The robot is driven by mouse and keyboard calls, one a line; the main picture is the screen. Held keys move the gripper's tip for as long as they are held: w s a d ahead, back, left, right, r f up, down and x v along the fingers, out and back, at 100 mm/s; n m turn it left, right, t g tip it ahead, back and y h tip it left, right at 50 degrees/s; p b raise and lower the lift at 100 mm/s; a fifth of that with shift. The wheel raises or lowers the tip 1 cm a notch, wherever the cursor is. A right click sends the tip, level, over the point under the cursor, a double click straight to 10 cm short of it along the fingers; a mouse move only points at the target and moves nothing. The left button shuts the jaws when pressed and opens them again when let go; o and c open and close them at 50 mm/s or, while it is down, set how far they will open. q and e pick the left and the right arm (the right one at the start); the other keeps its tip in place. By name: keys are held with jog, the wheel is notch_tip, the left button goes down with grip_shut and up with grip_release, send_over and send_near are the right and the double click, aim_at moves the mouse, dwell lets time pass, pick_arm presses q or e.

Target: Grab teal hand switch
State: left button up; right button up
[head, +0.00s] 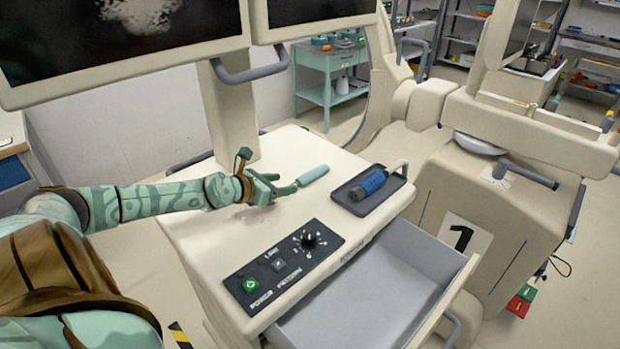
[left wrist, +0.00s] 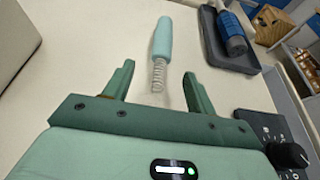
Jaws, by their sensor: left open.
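The teal hand switch (head: 312,175) lies on the cream cart top (head: 290,150). In the left wrist view the teal hand switch (left wrist: 162,38) has a coiled cord at its near end, pointing toward my gripper. My left gripper (head: 285,185) is open and empty, close to the cord end of the switch, low over the cart top. In the left wrist view my left gripper (left wrist: 156,82) has its two fingers on either side of the coiled cord, with the teal body beyond the fingertips. My right gripper is in neither view.
A dark tray (head: 345,192) holding a blue cylinder (head: 373,180) sits right of the switch. A control panel (head: 262,278) with a black knob (head: 310,240) lies nearer. An open grey drawer (head: 410,255) juts from the cart. Two monitors (head: 120,40) hang above.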

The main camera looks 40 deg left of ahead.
aim_at(298, 180)
pick_arm(q)
jog(key=shift+w+d+f, duration=0.1)
jog(key=shift+w, duration=0.6)
jog(key=x, duration=0.4)
jog(key=shift+w+d, duration=0.1)
jog(key=shift+w, duration=0.1)
jog(key=c, duration=1.1)
